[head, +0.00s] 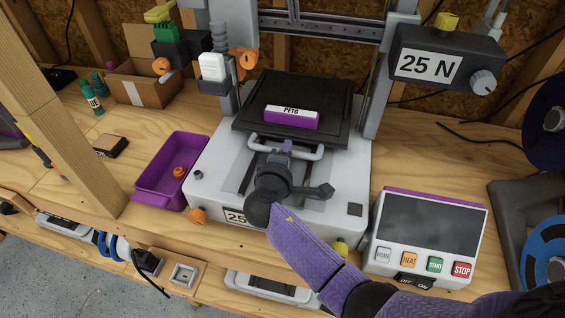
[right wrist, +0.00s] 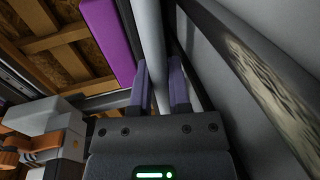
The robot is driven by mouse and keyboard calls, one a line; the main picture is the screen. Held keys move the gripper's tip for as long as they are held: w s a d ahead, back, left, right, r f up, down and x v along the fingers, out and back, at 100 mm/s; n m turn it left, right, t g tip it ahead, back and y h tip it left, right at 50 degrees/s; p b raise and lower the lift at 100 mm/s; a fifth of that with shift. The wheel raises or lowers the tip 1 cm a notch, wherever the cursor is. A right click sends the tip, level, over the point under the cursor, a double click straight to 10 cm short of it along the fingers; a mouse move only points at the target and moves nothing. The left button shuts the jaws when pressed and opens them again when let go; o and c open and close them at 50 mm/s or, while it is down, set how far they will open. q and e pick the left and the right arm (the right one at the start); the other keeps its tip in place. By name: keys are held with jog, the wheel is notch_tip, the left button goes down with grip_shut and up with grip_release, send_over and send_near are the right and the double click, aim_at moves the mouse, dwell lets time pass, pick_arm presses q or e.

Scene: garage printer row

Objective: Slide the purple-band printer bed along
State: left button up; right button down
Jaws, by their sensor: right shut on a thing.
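The printer bed (head: 333,92) is a black square plate on the light grey printer base (head: 215,165). A purple block with a white PETG label (head: 291,120) lies on its front part; a purple face of this block (right wrist: 108,42) shows in the right wrist view. A pale grey bar handle (head: 314,153) runs along the bed's front edge. My right gripper (head: 287,148) is shut on this handle. In the right wrist view the grey handle bar (right wrist: 153,45) passes between my two purple fingers (right wrist: 158,88). My left gripper is not in view.
A purple tray (head: 148,188) with a small orange part stands left of the base. A control box (head: 432,225) with a STOP button stands right. A 25 N gauge box (head: 445,62) is on the right upright. Wood posts rise at left.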

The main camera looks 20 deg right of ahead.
jog(key=shift+f, duration=0.1)
jog(key=c, duration=0.9)
grip_release()
jog(key=p+v, duration=0.4)
jog(key=v, duration=0.5)
jog(key=shift+r, duration=0.2)
jog(key=shift+s+a, duration=0.2)
jog(key=shift+s, duration=0.1)
